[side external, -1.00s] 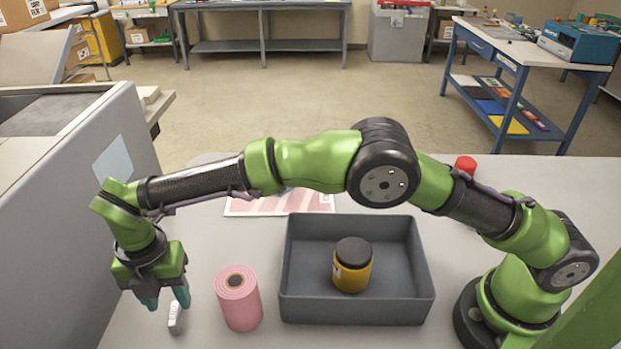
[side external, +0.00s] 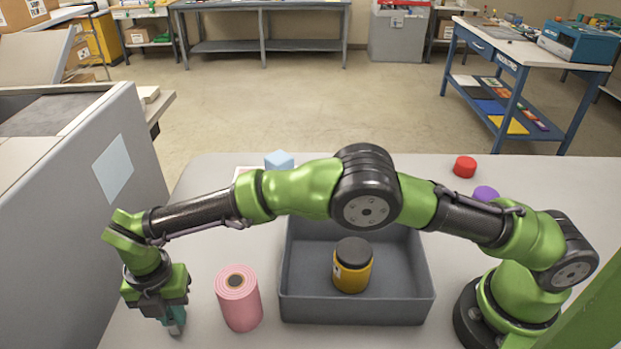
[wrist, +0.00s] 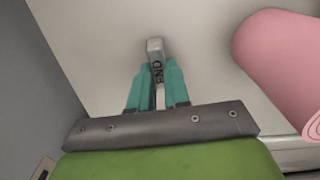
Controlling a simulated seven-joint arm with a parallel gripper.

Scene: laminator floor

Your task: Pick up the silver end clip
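The silver end clip (wrist: 155,48) is a small pale grey block with "END" on it, standing out past the fingertips in the wrist view. My gripper (wrist: 157,78) points down with its teal fingers close together, one on each side of the clip, and no clear gap shows between them and it. In the side view my gripper (side external: 175,328) is low at the table, left of the pink roll, and its fingers hide the clip there. I cannot tell whether the clip is off the table.
A pink roll (side external: 239,303) stands close to the right of my gripper. A grey bin (side external: 357,312) holds a yellow jar with a black lid (side external: 352,268). A grey machine panel (side external: 75,235) rises at the left. A blue block (side external: 279,159), red cap (side external: 465,166) and purple object (side external: 485,193) lie farther back.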

